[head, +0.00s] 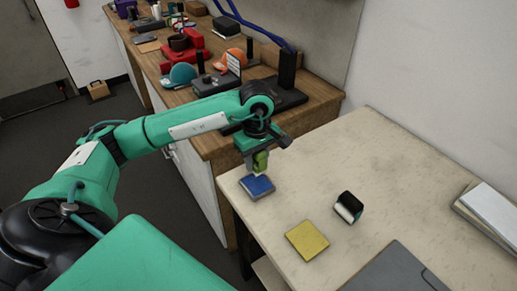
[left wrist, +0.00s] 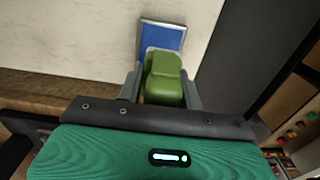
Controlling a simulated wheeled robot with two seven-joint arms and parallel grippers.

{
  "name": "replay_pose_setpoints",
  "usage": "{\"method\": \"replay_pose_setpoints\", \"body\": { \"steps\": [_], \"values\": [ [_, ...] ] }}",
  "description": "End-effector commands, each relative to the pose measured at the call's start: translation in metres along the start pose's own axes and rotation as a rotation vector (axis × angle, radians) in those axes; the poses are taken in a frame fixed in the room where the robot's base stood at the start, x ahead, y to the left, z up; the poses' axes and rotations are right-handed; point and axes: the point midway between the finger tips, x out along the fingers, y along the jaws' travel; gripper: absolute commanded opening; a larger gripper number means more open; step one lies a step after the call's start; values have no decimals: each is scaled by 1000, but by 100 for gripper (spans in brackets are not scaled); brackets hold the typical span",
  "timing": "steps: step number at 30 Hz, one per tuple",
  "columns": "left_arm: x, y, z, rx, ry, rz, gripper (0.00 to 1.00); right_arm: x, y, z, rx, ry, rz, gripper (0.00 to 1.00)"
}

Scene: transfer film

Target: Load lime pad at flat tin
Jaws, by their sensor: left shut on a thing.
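My left gripper (head: 260,168) is shut on a lime-green block-like pad (head: 261,160), above the near left corner of the pale table. The pad also shows between the fingers in the left wrist view (left wrist: 164,82). Just below it is a flat square blue piece with a paler rim (head: 257,187), likely a flat tin; it shows beyond the pad in the left wrist view (left wrist: 163,36). Whether the pad touches the blue piece is hard to tell. A flat yellow square (head: 307,241) lies to the right, nearer me. My right gripper is not in view.
A small black and white block (head: 348,207) stands on the pale table (head: 400,170). A dark grey flat case (head: 398,270) lies at the front right. White sheets (head: 490,208) lie at the right edge. A wooden counter (head: 222,142) behind holds caps and tools.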

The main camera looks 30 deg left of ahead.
Motion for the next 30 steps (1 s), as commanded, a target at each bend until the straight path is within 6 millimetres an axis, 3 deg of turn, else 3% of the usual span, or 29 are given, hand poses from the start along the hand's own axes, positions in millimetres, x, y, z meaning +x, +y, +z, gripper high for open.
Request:
{"method": "replay_pose_setpoints", "body": {
  "steps": [7,18,30],
  "values": [
    [17,0,0,0,-1,-1,18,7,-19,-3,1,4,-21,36],
    [53,0,0,-1,0,-1,18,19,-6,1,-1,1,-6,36],
    [58,0,0,-1,0,0,18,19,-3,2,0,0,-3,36]
  ]
}}
